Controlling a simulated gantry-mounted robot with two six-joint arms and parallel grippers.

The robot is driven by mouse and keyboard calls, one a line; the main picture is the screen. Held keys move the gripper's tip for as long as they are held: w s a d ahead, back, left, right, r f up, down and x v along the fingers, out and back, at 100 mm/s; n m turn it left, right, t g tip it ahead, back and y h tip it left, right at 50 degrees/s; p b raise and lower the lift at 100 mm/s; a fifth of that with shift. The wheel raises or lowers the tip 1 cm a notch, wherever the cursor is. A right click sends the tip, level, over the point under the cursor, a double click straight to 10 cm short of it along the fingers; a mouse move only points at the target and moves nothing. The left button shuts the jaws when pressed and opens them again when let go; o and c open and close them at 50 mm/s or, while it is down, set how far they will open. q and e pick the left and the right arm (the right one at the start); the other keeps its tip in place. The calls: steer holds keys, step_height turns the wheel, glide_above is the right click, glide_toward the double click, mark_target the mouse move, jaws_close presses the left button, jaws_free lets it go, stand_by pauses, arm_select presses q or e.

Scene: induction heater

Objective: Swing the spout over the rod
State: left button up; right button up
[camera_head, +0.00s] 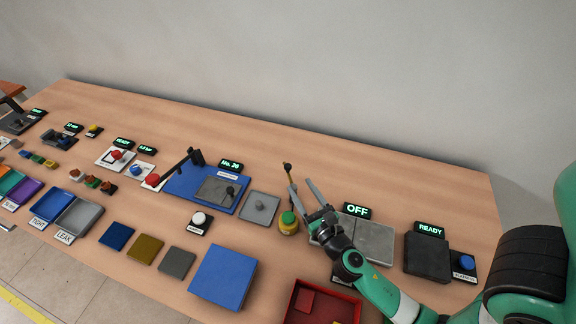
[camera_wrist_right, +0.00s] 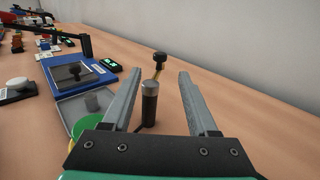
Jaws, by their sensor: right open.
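The spout is a thin brass arm with a black knob (camera_head: 287,168), standing at the middle of the table in the head view. In the right wrist view its black knob (camera_wrist_right: 159,57) rises behind a dark post with a grey cap (camera_wrist_right: 149,98). I cannot tell whether this post is the spout's base or the rod. My right gripper (camera_head: 301,187) is open, with its fingers reaching toward the spout from the front right. In the wrist view the post and knob show between the two fingers (camera_wrist_right: 157,80), with no visible contact. I cannot make out a separate rod. My left gripper is out of view.
A yellow jar with a green lid (camera_head: 288,222) stands close to my right fingers. Left of it are a grey plate with a knob (camera_head: 260,206) and a blue station with a black lever arm (camera_head: 178,167). The table behind the spout is clear.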

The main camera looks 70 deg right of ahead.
mark_target(288, 165)
steer(key=x, duration=0.9)
steer(key=shift+w+d, duration=0.15)
steer(key=shift+w, duration=0.05)
jaws_close()
steer(key=shift+r, duration=0.1)
stand_by(0.8)
